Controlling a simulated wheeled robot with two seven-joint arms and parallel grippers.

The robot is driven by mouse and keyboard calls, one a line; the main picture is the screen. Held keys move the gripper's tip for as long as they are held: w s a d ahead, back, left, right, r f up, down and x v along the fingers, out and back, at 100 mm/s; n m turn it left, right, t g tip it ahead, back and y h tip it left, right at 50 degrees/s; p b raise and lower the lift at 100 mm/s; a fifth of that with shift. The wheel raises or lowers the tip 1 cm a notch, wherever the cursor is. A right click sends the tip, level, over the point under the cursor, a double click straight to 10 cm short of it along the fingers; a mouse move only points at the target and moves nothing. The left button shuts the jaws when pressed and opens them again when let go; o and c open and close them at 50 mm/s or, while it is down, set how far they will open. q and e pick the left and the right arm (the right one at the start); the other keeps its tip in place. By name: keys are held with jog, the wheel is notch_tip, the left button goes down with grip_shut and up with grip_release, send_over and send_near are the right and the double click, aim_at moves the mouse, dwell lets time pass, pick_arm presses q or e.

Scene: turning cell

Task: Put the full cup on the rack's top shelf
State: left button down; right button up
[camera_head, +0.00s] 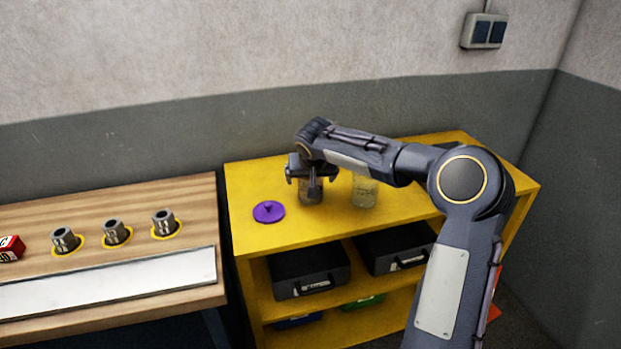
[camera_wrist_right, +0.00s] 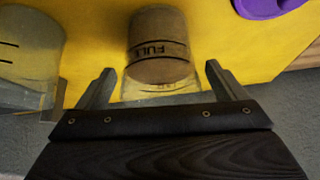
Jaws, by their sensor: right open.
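The full cup (camera_wrist_right: 160,45), clear with brown contents and a "FULL" mark, stands on the yellow rack's top shelf (camera_head: 250,183). In the head view the cup (camera_head: 310,196) is partly hidden by my right gripper (camera_head: 311,172). In the right wrist view my right gripper (camera_wrist_right: 160,68) is open, with one finger on each side of the cup's image and gaps to both. A second clear cup (camera_head: 365,192) stands to the right on the same shelf; it also shows at the left of the wrist view (camera_wrist_right: 28,50). My left gripper is not in view.
A purple lid-like disc (camera_head: 269,212) lies left of the full cup. Black bins (camera_head: 308,270) sit on the shelf below. A wooden bench (camera_head: 110,205) with several metal parts (camera_head: 164,222) stands left. The wall is close behind the rack.

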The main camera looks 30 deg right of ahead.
jog(key=v, duration=1.1)
jog(key=shift+s+r, duration=0.2)
jog(key=shift+r, duration=0.05)
jog(key=s+a+f+n+y, duration=0.1)
jog(key=s+a+f+y, duration=0.1)
jog(key=s, duration=0.8)
jog(key=s+a+f+n+y, duration=0.1)
jog(key=s+a+f+y, duration=0.1)
jog(key=s+a+f, duration=0.2)
jog(key=s+a+f+n+y+p, duration=0.1)
jog(key=s+a, duration=0.6)
jog(key=s, duration=1.1)
notch_tip(320, 180, down, 3)
jog(key=shift+a+r+y, duration=0.15)
jog(key=shift+a+y, duration=0.15)
jog(key=shift+y, duration=0.5)
